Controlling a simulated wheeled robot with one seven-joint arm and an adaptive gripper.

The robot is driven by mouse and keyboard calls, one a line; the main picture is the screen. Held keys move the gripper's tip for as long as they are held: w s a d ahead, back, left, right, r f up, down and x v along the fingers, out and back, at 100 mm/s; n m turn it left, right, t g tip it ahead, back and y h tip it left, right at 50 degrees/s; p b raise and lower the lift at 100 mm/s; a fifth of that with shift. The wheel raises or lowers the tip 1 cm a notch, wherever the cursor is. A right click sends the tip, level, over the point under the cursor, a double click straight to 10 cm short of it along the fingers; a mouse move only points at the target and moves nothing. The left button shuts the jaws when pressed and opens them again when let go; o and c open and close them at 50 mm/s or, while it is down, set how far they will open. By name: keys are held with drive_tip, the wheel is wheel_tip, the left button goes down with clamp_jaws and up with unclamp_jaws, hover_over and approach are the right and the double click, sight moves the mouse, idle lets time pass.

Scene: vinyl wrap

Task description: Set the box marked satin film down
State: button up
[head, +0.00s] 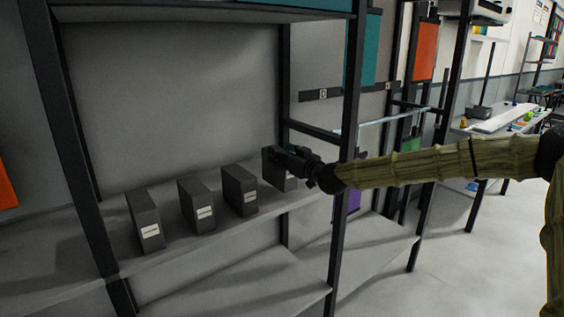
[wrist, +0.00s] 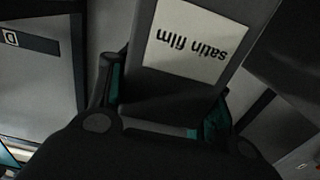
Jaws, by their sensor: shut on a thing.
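The satin film box (wrist: 172,82) is dark grey, with a white label that reads "satin film" upside down in the wrist view. My gripper (wrist: 165,100) is shut on it, with a finger on either side. In the head view the box (head: 286,181) is at the right end of a row of similar boxes, at the shelf (head: 215,225), partly hidden by my gripper (head: 285,158). I cannot tell whether its underside touches the shelf.
Three similar dark grey boxes with white labels, at the left (head: 146,220), middle (head: 197,205) and right (head: 238,190), stand spaced along the shelf. A dark rack post (head: 343,170) stands close to the right of my gripper.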

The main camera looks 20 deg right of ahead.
drive_tip(key=shift+f, duration=1.3)
drive_tip(key=shift+f, duration=0.15)
drive_tip(key=o, duration=1.5)
drive_tip(key=shift+d, duration=0.1)
